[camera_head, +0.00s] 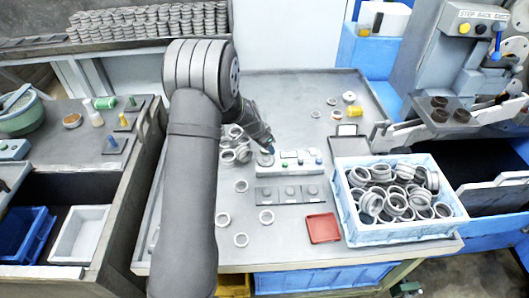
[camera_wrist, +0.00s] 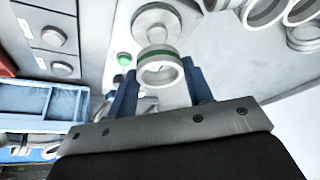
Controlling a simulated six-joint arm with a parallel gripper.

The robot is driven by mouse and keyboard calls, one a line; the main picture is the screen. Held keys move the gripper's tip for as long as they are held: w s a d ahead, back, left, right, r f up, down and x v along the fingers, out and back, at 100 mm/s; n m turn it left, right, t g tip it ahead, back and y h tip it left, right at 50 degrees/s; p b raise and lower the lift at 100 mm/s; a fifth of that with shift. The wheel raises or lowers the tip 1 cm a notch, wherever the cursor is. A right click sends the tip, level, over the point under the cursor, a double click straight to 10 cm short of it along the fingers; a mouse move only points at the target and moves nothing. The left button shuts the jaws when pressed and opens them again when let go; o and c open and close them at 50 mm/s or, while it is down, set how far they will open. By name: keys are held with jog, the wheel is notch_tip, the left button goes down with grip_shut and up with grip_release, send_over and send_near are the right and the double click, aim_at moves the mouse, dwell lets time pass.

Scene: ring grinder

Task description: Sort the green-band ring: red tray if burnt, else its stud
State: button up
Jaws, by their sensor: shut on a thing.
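The green-band ring (camera_wrist: 161,71) is pale metal with a green stripe around it. My gripper (camera_wrist: 160,82) is shut on it, with a blue finger on either side. I see no dark burn on the part in view. In the wrist view a grey round base with a short post (camera_wrist: 157,22) lies just beyond the ring; I cannot tell whether they touch. In the head view my gripper (camera_head: 270,150) is low by the left end of the white button box (camera_head: 296,168), and the ring is not clear there. The red tray (camera_head: 323,228) is empty. A grey plate with several studs (camera_head: 288,195) lies left of it.
A blue crate (camera_head: 352,229) full of grey rings stands right of the red tray. Loose rings (camera_head: 241,186) lie on the bench left of the plate, with more behind my arm. A machine (camera_head: 470,60) stands at the back right. The bench behind the button box is mostly clear.

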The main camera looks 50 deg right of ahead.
jog(key=s+r, duration=0.6)
jog(key=s, duration=0.4)
jog(key=m+g+y, duration=0.2)
jog(key=m+g, duration=0.1)
jog(key=m, duration=0.6)
send_over(291, 190)
jog(key=w, duration=0.2)
jog(key=f, duration=0.7)
jog(key=shift+s+d, duration=0.2)
jog(key=f+m, duration=0.1)
jog(key=m, duration=0.2)
jog(key=shift+s+a+f+g+y, duration=0.3)
jog(key=shift+s+a+f+g, duration=0.05)
jog(key=shift+s+a+g, duration=0.05)
jog(key=shift+f, duration=2.45)
jog(key=o, duration=1.2)
